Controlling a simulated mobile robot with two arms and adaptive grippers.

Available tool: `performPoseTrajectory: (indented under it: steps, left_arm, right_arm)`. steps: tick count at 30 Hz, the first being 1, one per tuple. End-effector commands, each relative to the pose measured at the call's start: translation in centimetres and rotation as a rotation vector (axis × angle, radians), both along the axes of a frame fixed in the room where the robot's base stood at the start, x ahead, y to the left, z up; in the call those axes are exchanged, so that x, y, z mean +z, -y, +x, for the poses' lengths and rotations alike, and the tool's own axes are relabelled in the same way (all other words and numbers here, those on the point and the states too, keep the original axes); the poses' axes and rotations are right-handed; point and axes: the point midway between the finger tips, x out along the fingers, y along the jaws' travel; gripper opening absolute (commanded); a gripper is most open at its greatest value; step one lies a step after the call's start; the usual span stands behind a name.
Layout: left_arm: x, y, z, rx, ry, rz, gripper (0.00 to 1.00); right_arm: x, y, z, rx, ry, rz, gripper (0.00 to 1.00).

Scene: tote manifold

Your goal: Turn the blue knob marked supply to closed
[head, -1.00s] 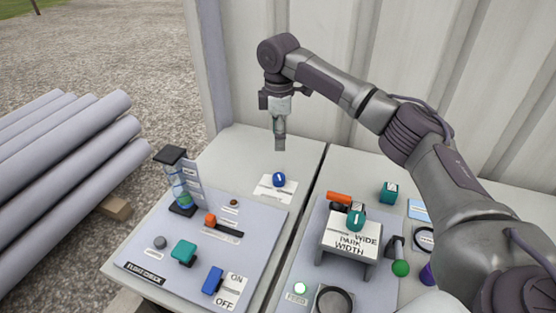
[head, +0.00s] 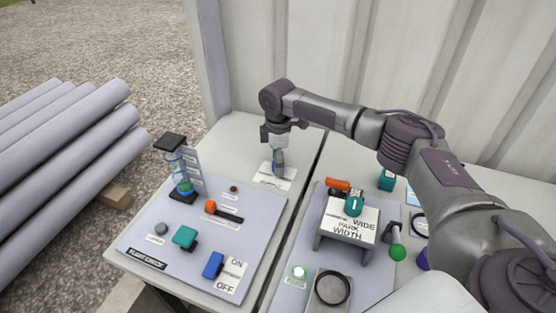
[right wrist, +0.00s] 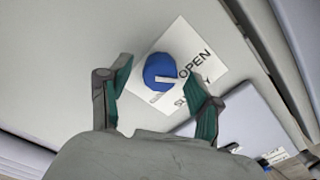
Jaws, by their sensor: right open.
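The blue knob (right wrist: 158,70) sits on a white label card (right wrist: 206,48) in the right wrist view. The card reads OPEN beside the knob, and a partly hidden word below looks like SUPPLY. A white pointer mark on the knob's face points toward the OPEN side. My right gripper (right wrist: 158,98) is open, with its two green-padded fingers on either side of the knob; I cannot tell whether they touch it. In the head view my right gripper (head: 279,166) points down over the card (head: 270,181) and mostly hides the knob. My left gripper is out of view.
A panel (head: 160,215) with a teal knob (head: 185,237), a blue ON/OFF switch (head: 213,265) and an orange-handled slider (head: 211,206) lies in front of the card. Another panel with a WIDE/PARK WIDTH stand (head: 345,232) is to the right. A corrugated wall (head: 300,50) rises behind.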

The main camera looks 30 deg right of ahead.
Motion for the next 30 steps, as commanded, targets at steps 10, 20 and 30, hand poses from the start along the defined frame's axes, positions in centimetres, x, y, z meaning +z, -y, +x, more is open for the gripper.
performPoseTrajectory:
  steps: [10, 20, 30]
  left_arm:
    - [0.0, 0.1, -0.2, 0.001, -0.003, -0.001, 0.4]
    - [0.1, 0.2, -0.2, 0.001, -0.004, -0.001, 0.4]
    - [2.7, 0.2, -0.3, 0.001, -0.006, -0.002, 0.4]
  right_arm:
    - [0.0, 0.0, 0.0, 0.0, 0.0, 0.0, 0.35]
    - [0.1, 0.0, 0.0, -0.004, -0.001, 0.0, 0.03]
    - [0.5, 0.0, -0.1, -0.127, -0.005, 0.001, 0.03]
